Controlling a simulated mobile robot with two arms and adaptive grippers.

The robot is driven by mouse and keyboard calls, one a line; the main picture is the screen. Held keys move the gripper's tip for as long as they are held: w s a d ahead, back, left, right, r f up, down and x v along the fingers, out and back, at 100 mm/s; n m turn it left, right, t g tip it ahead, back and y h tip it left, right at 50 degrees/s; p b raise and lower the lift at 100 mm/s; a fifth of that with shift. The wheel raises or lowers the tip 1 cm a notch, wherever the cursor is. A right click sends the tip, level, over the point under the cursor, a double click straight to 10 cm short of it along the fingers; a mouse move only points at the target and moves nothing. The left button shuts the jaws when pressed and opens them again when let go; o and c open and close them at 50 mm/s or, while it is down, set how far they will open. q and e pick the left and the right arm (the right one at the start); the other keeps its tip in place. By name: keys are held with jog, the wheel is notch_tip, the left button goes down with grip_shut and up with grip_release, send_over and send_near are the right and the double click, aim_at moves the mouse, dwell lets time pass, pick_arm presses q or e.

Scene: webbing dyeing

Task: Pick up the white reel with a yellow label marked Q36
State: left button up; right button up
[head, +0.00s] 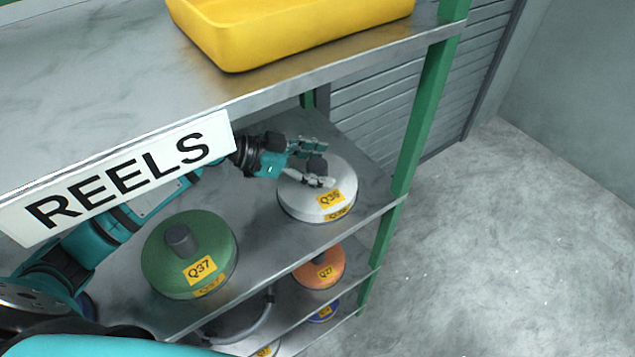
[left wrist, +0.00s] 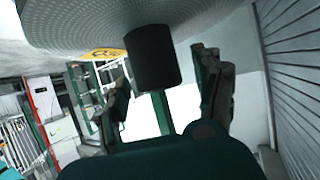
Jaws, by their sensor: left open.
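The white reel (head: 300,203) with a yellow label marked Q36 lies flat near the right end of the upper shelf in the head view. A dark hub stands up from its middle. My left gripper (head: 322,163) is open at the reel's hub, above its top face. In the left wrist view the dark hub (left wrist: 153,60) lies between the two open fingers (left wrist: 168,90), with the reel's face (left wrist: 200,15) across the top. Whether the fingers touch the hub cannot be told. My right gripper is not in view.
A green reel (head: 160,255) labelled Q37 stands left of the white one on the same shelf. An orange reel (head: 312,272) is on the shelf below. A green post (head: 425,110) edges the rack at right. A yellow tray (head: 270,45) sits on the top board above.

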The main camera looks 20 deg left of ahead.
pick_arm(q)
jog(key=shift+a, duration=0.1)
grip_shut()
jog(key=shift+r, duration=0.1)
dwell(0.4)
